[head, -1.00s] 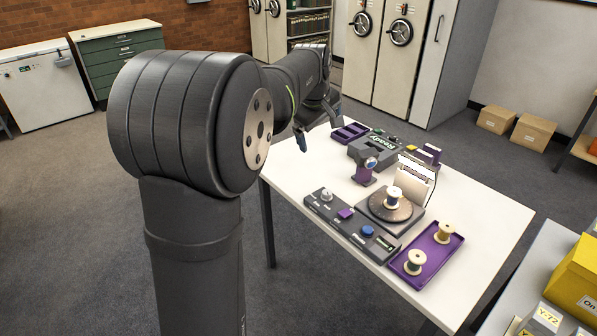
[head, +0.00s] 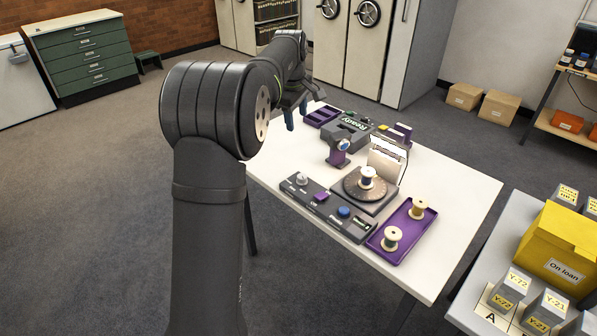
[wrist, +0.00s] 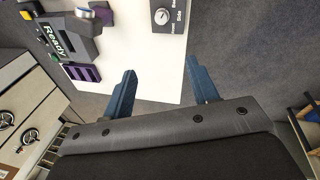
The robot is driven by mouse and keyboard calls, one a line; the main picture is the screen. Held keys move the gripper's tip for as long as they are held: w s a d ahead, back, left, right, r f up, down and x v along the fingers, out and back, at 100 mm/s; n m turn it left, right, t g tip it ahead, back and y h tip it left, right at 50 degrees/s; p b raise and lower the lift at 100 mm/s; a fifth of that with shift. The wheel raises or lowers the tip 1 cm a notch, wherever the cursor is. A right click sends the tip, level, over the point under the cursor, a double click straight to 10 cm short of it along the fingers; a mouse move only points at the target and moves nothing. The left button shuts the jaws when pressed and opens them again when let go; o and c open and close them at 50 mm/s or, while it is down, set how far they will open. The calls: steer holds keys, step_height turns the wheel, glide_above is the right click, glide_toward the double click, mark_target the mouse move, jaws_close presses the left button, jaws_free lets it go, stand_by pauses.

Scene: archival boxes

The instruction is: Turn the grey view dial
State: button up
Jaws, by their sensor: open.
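The grey view dial (head: 302,179) is a small round knob at the far left end of a dark control panel (head: 325,212) on the white table. In the wrist view the dial (wrist: 162,17) is near the top edge, with a mark on its face and printed lettering beside it. My gripper (wrist: 160,68) is open, its two blue fingers apart with nothing between them. In the head view my gripper (head: 297,114) hangs by the table's far left edge, apart from the dial. The rest of the panel is cut off in the wrist view.
A turntable with a spool (head: 367,178), a purple tray (head: 408,243) with spools and a dark "Ready" device (head: 346,135) stand nearby. The table's left strip is bare.

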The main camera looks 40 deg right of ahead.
mark_target(302, 176)
steer(key=w+d+f+n+g+y, duration=0.1)
steer(key=w+d+f+n+y, duration=0.15)
steer(key=d+f, duration=0.5)
steer(key=shift+n, duration=0.45)
steer(key=f, duration=0.6)
steer(key=a+f, duration=0.1)
steer(key=f, duration=0.5)
steer(key=a+f, duration=0.1)
steer(key=f, duration=0.5)
steer(key=shift+w+f, duration=0.2)
steer(key=shift+f, duration=0.05)
steer(key=c, duration=1)
